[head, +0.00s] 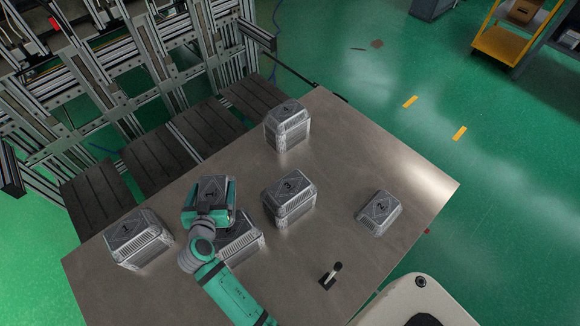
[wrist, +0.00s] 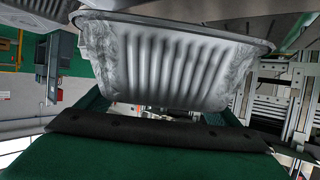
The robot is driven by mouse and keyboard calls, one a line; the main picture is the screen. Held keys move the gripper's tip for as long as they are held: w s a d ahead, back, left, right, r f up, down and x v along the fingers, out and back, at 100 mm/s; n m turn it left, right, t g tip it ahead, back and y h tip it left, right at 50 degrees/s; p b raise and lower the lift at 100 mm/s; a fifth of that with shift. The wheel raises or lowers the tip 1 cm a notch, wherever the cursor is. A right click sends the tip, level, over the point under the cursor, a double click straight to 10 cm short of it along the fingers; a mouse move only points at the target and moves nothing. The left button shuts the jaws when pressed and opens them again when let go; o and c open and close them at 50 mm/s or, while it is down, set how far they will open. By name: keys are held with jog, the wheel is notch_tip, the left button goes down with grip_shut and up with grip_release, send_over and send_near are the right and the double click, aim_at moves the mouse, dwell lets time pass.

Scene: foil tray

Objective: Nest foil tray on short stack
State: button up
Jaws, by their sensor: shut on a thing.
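A silver foil tray (head: 212,187) with a dark diamond label is held in my gripper (head: 209,212), raised above the table. In the wrist view the tray (wrist: 180,62) shows its ribbed side and wide rim, between the fingers. Below and behind my gripper stands a foil tray stack (head: 245,246), partly hidden by it. A stack labelled 3 (head: 290,195) stands just right of that. A lower one labelled 2 (head: 380,212) sits at the right. Others stand at the back (head: 287,128) and far left (head: 138,242).
The grey metal table (head: 335,150) has bare room at the right and between the stacks. A small dark lever-like object (head: 330,276) sits near the front edge. Dark slatted panels and a metal frame (head: 165,60) adjoin the table's back left.

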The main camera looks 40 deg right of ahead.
jog(key=s+d+m+g+h, duration=0.3)
jog(key=d+m+g+h, duration=0.15)
jog(key=d, duration=0.95)
jog(key=m+g+h, duration=0.2)
jog(key=m+g, duration=0.5)
send_over(293, 184)
jog(key=shift+d+r+n+t+y, duration=0.2)
jog(key=shift+r+n+t+y, duration=0.05)
jog(key=shift+r, duration=0.15)
jog(key=shift+f, duration=2.9)
jog(key=o, duration=0.9)
jog(key=shift+a, duration=0.1)
